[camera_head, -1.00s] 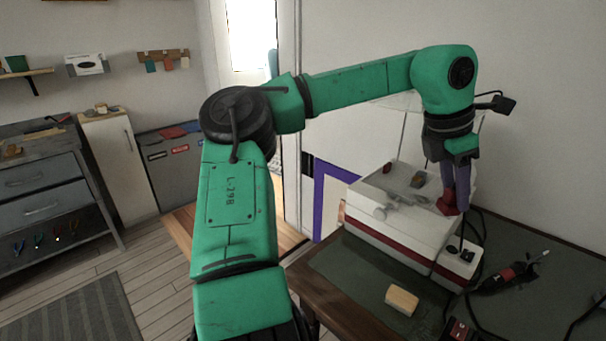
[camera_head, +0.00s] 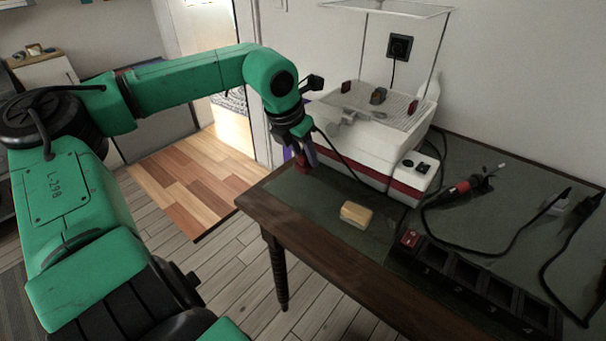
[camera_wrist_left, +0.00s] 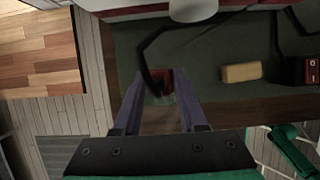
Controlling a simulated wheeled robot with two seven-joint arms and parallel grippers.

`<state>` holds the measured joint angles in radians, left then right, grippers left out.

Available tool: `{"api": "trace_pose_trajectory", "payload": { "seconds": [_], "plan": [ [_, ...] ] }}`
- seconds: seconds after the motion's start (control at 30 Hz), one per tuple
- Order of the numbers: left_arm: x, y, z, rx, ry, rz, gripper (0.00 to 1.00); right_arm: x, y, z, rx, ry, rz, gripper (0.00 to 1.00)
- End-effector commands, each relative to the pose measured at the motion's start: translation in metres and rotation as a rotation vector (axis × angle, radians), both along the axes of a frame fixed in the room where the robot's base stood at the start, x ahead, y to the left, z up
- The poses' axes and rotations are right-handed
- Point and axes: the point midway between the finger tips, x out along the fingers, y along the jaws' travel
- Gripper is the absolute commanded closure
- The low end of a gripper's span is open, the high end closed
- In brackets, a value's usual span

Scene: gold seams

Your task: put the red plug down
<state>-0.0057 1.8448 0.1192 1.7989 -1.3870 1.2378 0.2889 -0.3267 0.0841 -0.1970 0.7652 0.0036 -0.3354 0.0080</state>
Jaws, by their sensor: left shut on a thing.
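My left gripper (camera_head: 304,158) is shut on the red plug (camera_head: 301,166), pointing down near the table's left end, in front of the white machine's left side. In the left wrist view the red plug (camera_wrist_left: 162,78) sits between the two purple fingertips (camera_wrist_left: 160,92), with a dark cord running up from it. The plug appears over the green mat close to the wooden table edge. I cannot tell whether it touches the mat. My right gripper is not in view.
The white machine (camera_head: 350,150) with a red stripe stands behind. A tan block (camera_head: 356,214) lies on the mat. A power strip (camera_head: 470,275) with a red switch lies at the front right. A red-and-black tool (camera_head: 466,187) and cords lie at right. Bare mat (camera_head: 345,190) surrounds the block.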

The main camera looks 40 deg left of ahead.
Motion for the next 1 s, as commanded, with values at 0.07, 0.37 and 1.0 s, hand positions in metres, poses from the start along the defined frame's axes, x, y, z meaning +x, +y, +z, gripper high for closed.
{"api": "trace_pose_trajectory", "payload": {
  "seconds": [0.07,0.37,1.0],
  "plan": [
    [0.0,0.0,-0.012,-0.001,-0.001,0.0,1.0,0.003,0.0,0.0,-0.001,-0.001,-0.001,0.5],
    [0.0,0.0,-0.057,-0.001,-0.001,0.0,1.0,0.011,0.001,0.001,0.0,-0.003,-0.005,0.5],
    [0.0,0.0,-0.062,0.0,-0.001,-0.001,1.0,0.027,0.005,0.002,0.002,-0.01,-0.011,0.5]
  ]
}}
